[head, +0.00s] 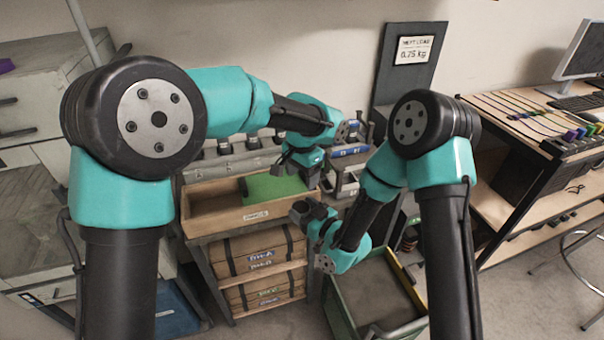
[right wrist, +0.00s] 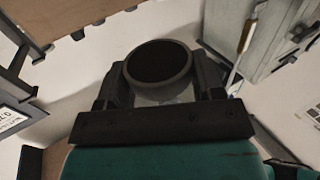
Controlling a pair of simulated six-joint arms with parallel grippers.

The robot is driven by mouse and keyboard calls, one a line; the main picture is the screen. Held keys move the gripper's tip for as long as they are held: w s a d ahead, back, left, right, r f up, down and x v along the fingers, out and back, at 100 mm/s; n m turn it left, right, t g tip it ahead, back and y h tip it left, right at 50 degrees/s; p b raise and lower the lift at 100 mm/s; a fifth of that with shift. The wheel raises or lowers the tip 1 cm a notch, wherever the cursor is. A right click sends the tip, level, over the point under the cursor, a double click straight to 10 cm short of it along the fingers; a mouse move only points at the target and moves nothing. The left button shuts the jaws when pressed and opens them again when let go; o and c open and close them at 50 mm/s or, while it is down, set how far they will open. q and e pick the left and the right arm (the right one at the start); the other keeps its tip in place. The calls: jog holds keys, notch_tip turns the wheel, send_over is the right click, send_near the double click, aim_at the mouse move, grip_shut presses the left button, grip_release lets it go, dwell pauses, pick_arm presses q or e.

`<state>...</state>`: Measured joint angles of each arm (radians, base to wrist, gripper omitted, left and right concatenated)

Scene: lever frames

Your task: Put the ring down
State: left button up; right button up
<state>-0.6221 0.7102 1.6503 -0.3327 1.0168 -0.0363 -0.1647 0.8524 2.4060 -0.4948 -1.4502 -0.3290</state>
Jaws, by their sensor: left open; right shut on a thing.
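The ring (right wrist: 160,64), a dark round thing with a grey rim, sits between the two fingers of my right gripper (right wrist: 160,88) in the right wrist view. The fingers are closed on its sides. In the head view my right gripper (head: 305,212) hangs in front of the wooden tray's right side, and the ring cannot be clearly told apart from it there. My left gripper (head: 284,167) is open, higher up, over the green mat in the tray. Its fingertips are small and partly hidden by the wrist.
A wooden tray (head: 215,226) holding a green mat (head: 262,190) stands on a shelf of labelled boxes (head: 258,252). A green bin (head: 343,322) is on the floor at right. A dark panel (head: 398,84) with a 0.75 kg sign (head: 413,50) stands behind. A bench (head: 510,118) is at right.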

aim_at(302, 206)
pick_arm(q)
notch_tip(302, 206, down, 12)
dwell(0.6)
jog(key=shift+c, duration=0.3)
jog(key=c, duration=0.6)
jog(key=shift+c, duration=0.5)
pick_arm(e)
jog(key=o, duration=1.1)
